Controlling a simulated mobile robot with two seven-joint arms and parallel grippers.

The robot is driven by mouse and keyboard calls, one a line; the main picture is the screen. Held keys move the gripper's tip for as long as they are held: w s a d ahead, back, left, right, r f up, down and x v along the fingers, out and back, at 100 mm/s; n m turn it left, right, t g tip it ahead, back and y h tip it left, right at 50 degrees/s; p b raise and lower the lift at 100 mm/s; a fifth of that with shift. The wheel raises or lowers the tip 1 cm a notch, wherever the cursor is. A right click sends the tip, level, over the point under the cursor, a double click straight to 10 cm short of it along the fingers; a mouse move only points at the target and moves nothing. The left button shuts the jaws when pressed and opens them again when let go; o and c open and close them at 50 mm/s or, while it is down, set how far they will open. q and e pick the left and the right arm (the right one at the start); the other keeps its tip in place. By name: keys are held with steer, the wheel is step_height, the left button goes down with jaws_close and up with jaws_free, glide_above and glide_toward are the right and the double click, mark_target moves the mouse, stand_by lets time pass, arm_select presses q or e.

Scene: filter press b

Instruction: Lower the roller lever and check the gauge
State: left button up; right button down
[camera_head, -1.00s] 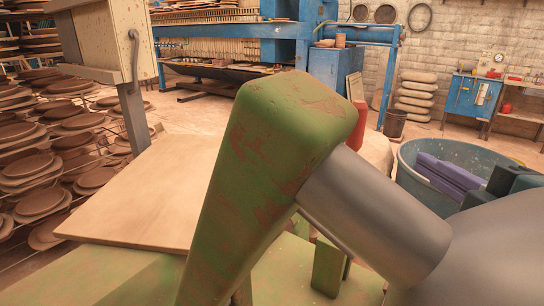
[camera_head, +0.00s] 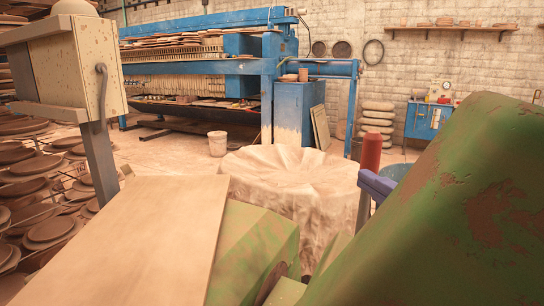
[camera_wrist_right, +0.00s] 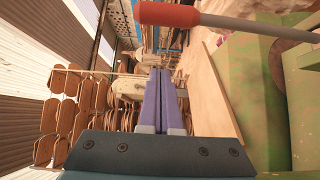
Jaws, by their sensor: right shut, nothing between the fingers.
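The roller lever has a red grip (camera_head: 371,152) on a grey rod and stands upright in the head view, right of centre. In the right wrist view its red grip (camera_wrist_right: 168,15) lies across the top, its rod running right. My right gripper (camera_head: 377,184) shows only its purple fingers beside the lever, the rest hidden by the green machine body (camera_head: 455,215). The fingers are shut and empty in the right wrist view (camera_wrist_right: 160,80); contact with the lever cannot be told. A small round dial, possibly the gauge (camera_head: 446,86), is at the far right, unreadable. My left gripper is out of view.
A wooden board (camera_head: 135,235) lies at front left on the green machine. A post with a box (camera_head: 65,70) and racks of clay discs (camera_head: 45,230) are at left. A blue press (camera_head: 190,65) stands behind.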

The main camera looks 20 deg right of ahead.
mark_target(363, 163)
steer(key=shift+w+d+p, duration=0.4)
steer(key=shift+w+d, duration=0.3)
steer(key=shift+w, duration=0.5)
steer(key=shift+w+d+p, duration=0.45)
steer(key=shift+w+d, duration=0.2)
steer(key=shift+w, duration=0.55)
steer(key=shift+w+d+p, duration=0.4)
steer(key=shift+w+d, duration=0.3)
steer(key=shift+w, duration=0.5)
